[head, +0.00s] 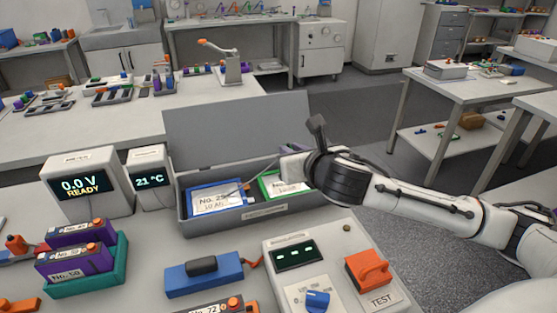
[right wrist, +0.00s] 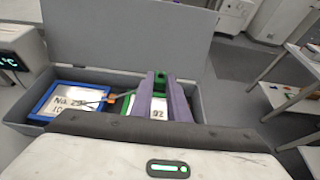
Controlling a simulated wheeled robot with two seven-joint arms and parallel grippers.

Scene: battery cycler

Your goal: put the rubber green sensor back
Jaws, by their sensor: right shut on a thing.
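In the right wrist view, the two purple fingers of my right gripper (right wrist: 162,98) are closed on a small green piece with a dark spot, which looks like the green sensor (right wrist: 161,77). The gripper points into an open grey case (head: 222,230), over a green-framed pouch cell (head: 268,186) with a white label. In the head view my right gripper (head: 290,166) hides part of that cell and the sensor. Whether the sensor touches the cell I cannot tell. A blue-framed cell (head: 216,200) labelled No. 25 lies at the case's left. My left gripper is out of view.
The case's raised lid (head: 235,130) stands behind the cells. A 0.0 V READY display (head: 85,186) and a 21 °C display (head: 150,181) stand left. A tester (head: 330,275) with an orange lever, a blue clamp (head: 204,273) and purple batteries (head: 75,262) are in front.

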